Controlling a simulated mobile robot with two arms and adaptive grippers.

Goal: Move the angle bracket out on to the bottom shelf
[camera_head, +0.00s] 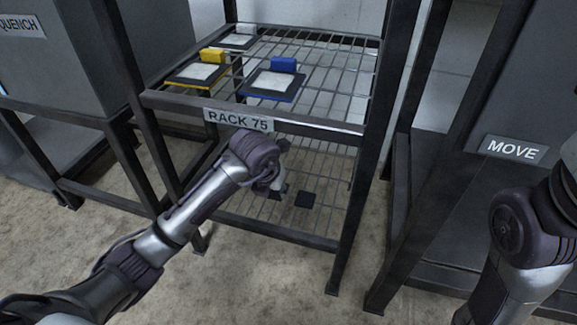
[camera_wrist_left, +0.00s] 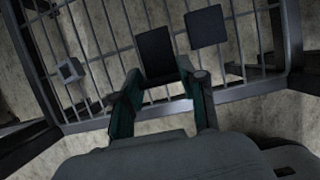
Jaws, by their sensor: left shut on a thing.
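My left gripper (camera_head: 276,184) reaches in under the rack's upper shelf, above the front part of the bottom wire shelf (camera_head: 320,222). In the left wrist view the two fingers (camera_wrist_left: 160,84) are shut on a dark, flat-faced piece, which I take for the angle bracket (camera_wrist_left: 153,53). Its full shape is hidden, and I cannot tell whether it touches the shelf. My right gripper is out of view.
The upper shelf, labelled RACK 75 (camera_head: 238,120), holds a yellow tray (camera_head: 182,82), a blue tray (camera_head: 290,94) and a third tray behind. A small grey square piece (camera_wrist_left: 70,71) lies left on the lower grid. Dark rack posts (camera_head: 360,180) flank the opening.

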